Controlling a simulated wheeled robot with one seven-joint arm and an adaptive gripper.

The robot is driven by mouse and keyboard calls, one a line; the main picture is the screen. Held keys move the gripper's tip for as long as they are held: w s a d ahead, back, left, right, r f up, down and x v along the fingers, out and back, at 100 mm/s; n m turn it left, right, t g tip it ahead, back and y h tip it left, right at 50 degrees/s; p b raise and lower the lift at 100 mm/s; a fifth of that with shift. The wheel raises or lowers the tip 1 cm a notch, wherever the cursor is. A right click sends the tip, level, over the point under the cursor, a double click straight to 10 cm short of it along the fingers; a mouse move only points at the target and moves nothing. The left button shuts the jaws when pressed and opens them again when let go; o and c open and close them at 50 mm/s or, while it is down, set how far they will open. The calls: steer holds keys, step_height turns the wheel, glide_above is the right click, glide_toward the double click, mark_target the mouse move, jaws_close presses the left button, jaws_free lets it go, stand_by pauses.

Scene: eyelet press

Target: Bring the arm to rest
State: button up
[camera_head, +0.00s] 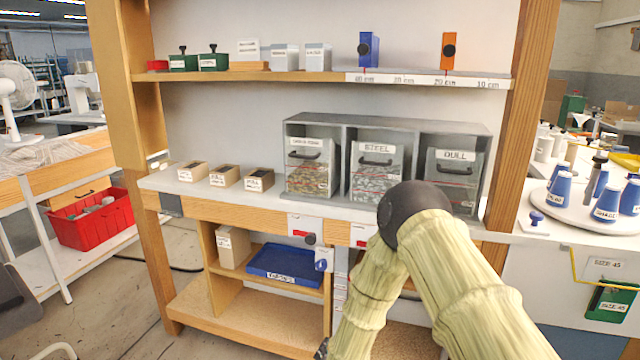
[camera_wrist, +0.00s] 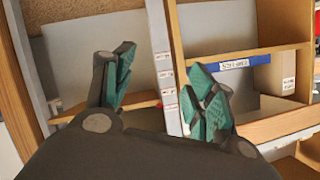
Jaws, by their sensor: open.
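My gripper (camera_wrist: 165,88) shows in the wrist view. Its two teal-padded fingers stand well apart with nothing between them. Behind the fingers are a pale upright post (camera_wrist: 164,60) and wooden shelf compartments. In the head view my arm, in a pale ribbed cover with a dark round joint, rises in front of the bench at the lower right. It bends at the joint and runs back down, and it hides part of the lower shelves. The gripper itself cannot be made out in the head view.
A bench top (camera_head: 270,202) holds a grey three-bin case (camera_head: 465,128) and several small labelled boxes. A blue tray (camera_head: 286,262) sits on the lower shelf. A red crate (camera_head: 92,220) is at left. A round white turntable (camera_head: 575,208) with blue cones is at right.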

steer(key=s+d+f+n+g, duration=0.1)
steer(key=s+d+f+g, duration=0.2)
steer(key=s, duration=0.4)
steer(key=s+d+f+n+g+y, duration=0.1)
steer(key=s+d+f+n, duration=0.1)
steer(key=s+d+f, duration=0.3)
steer(key=s+d+f+n+g, duration=0.1)
steer(key=s+d+f+g, duration=0.15)
steer(key=s, duration=0.55)
steer(key=s+d+f+n+g, duration=0.1)
steer(key=s+d+g, duration=0.3)
steer(key=s, duration=1)
steer(key=s+d+n+g, duration=0.1)
steer(key=s+d+g, duration=0.25)
steer(key=s, duration=0.95)
step_height(320, 180, up, 18)
steer(key=p, duration=1.8)
steer(key=shift+w+d+f+t+y, duration=0.15)
steer(key=shift+w+d+t+y, duration=0.1)
steer(key=shift+d+t+y, duration=0.1)
